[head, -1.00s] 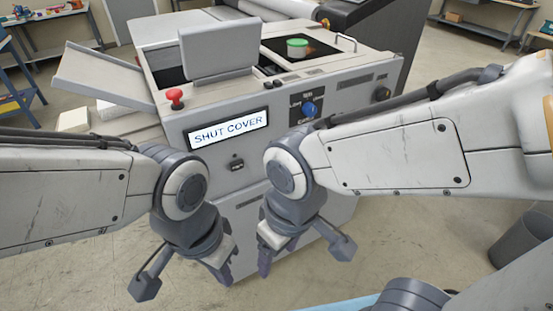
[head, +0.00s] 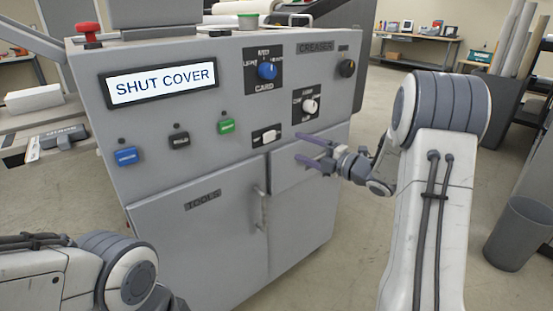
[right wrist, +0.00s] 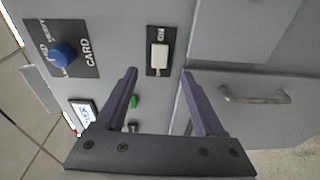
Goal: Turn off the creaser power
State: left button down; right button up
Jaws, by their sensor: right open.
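The grey creaser (head: 230,100) fills the middle of the head view, with a CREASER label at its upper right. A white rocker switch (head: 268,136) sits on a black plate on its front panel. In the right wrist view this rocker (right wrist: 158,56) has the word ON at one end and lies just beyond and between my fingertips. My right gripper (head: 297,147) is open and empty, right of the rocker in the head view; contact cannot be told. Its fingers also show in the right wrist view (right wrist: 160,72). My left gripper is out of view.
A blue CARD knob (head: 267,71), a white knob (head: 311,105) and a black knob (head: 347,68) are nearby. Blue (head: 126,156), black (head: 179,140) and green (head: 227,126) buttons sit below the SHUT COVER display (head: 162,84). A door handle (head: 261,206) protrudes. A bin (head: 520,232) stands right.

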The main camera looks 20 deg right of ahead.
aim_at(272, 136)
jog(key=shift+n+y, duration=0.3)
jog(key=x, duration=0.9)
jog(key=shift+w+f, duration=0.1)
jog(key=shift+w, duration=0.3)
